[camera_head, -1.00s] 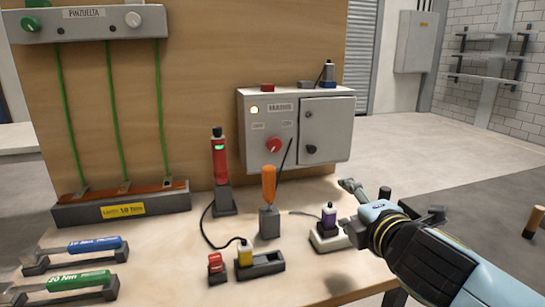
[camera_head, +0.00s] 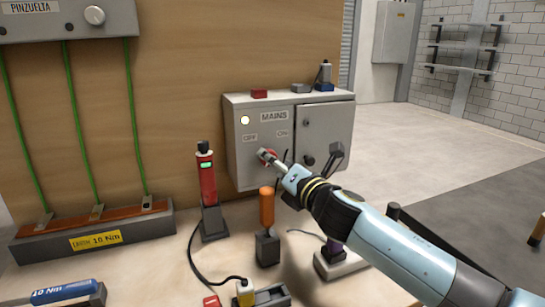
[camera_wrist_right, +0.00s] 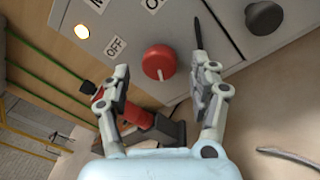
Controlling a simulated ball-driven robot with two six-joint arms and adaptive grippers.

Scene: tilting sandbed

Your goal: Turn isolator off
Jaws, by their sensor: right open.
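The isolator is a red rotary knob (camera_head: 266,157) on the front of the grey MAINS box (camera_head: 240,165), below OFF and ON labels. My right gripper (camera_head: 300,152) is open in front of the box, and one finger partly hides the knob. In the right wrist view the knob (camera_wrist_right: 159,60) shows between the open fingers (camera_wrist_right: 166,72), ahead of them; I cannot tell whether they touch it. A short pale mark shows on the knob's lower side there. A lamp (camera_head: 244,120) on the box is lit. My left gripper is not in view.
A red tool (camera_head: 207,185) and an orange-handled tool (camera_head: 267,208) stand upright in holders before the box. A dark knob (camera_wrist_right: 264,17) is right of the red one. Small items sit on the box's top.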

